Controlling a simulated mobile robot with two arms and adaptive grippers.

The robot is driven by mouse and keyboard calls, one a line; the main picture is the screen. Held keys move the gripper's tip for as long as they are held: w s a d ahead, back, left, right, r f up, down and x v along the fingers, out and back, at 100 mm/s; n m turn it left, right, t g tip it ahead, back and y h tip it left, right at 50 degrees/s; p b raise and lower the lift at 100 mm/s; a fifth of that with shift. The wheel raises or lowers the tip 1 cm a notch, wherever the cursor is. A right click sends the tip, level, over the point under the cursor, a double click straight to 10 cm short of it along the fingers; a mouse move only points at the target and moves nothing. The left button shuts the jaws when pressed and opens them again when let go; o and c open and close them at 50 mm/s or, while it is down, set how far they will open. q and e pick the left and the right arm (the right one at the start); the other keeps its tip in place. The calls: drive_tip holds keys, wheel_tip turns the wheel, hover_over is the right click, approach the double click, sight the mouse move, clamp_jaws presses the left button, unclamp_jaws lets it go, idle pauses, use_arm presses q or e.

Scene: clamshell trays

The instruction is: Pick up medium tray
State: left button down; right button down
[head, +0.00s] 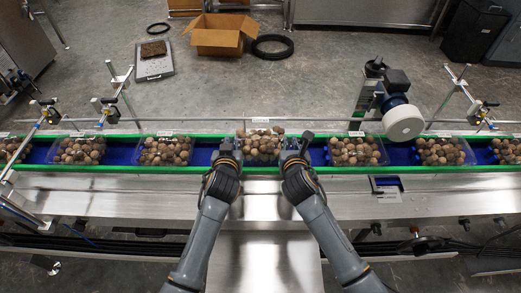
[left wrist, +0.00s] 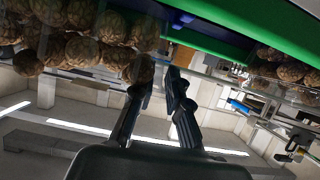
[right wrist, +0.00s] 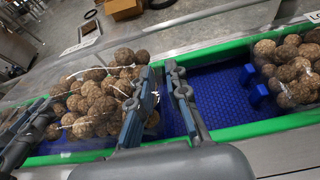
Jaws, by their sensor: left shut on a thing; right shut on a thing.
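A clear clamshell tray full of brown round walnut-like pieces (head: 262,147) is between my two grippers over the conveyor in the head view. My left gripper (head: 231,148) is shut on its left side and my right gripper (head: 293,147) is shut on its right side. In the left wrist view the tray (left wrist: 95,45) fills the upper left, beside the close-set fingers (left wrist: 174,80). In the right wrist view the tray (right wrist: 98,98) lies left of the narrow-set fingers (right wrist: 160,78). I cannot tell whether its bottom touches the belt.
The blue belt (head: 203,154) between green rails carries more filled trays, including one on the left (head: 166,151) and one on the right (head: 356,151). A white round device (head: 403,122) stands at the belt's far side. A cardboard box (head: 220,36) lies on the floor.

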use_arm(q)
drive_tip(key=shift+r, duration=0.5)
use_arm(e)
drive_tip(key=shift+r, duration=0.5)
